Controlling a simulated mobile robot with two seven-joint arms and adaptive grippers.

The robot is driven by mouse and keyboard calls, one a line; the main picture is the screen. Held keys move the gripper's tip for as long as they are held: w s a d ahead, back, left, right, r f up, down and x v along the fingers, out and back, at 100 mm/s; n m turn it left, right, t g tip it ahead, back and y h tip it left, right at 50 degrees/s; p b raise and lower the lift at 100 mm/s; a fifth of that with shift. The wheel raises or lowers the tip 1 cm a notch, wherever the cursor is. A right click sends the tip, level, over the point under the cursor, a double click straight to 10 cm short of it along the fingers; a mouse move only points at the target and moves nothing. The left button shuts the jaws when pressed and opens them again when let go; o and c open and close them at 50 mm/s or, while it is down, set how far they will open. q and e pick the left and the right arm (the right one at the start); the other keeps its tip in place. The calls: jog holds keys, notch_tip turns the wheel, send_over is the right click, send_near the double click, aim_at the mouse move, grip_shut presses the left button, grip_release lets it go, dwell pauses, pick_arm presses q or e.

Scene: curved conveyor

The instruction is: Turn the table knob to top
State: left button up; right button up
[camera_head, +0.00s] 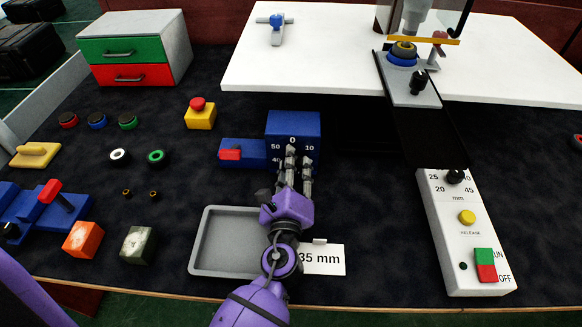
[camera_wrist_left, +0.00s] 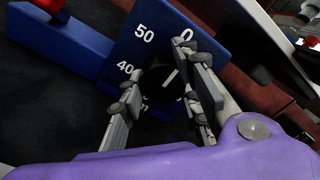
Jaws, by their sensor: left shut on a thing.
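The blue table knob block (camera_head: 293,124) stands at the middle of the dark table, with a dial marked 0, 10, 40 and 50 showing. In the left wrist view its face (camera_wrist_left: 165,30) shows a round black knob (camera_wrist_left: 158,82) with a white pointer line slanting up and right, roughly toward the 0. My left gripper (camera_head: 298,165) reaches in from the front and covers most of the knob in the head view. Its fingers (camera_wrist_left: 160,105) sit on both sides of the knob, shut on it. My right gripper is not in view.
A grey tray (camera_head: 198,268) and a "35 mm" card (camera_head: 324,259) lie by my left wrist. A blue piece with a red end (camera_head: 241,152) adjoins the block at left. A white control box (camera_head: 462,235) stands at right; a white tabletop (camera_head: 330,60) lies behind.

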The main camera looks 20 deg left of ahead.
pick_arm(q)
jog(key=o, duration=1)
jog(key=shift+s+a+f, duration=0.1)
jog(key=shift+a, duration=0.1)
jog(key=shift+o, duration=0.2)
jog(key=shift+s+d, duration=0.1)
jog(key=v, duration=1.1)
jog(key=shift+s+d, duration=0.1)
jog(key=shift+s, duration=0.3)
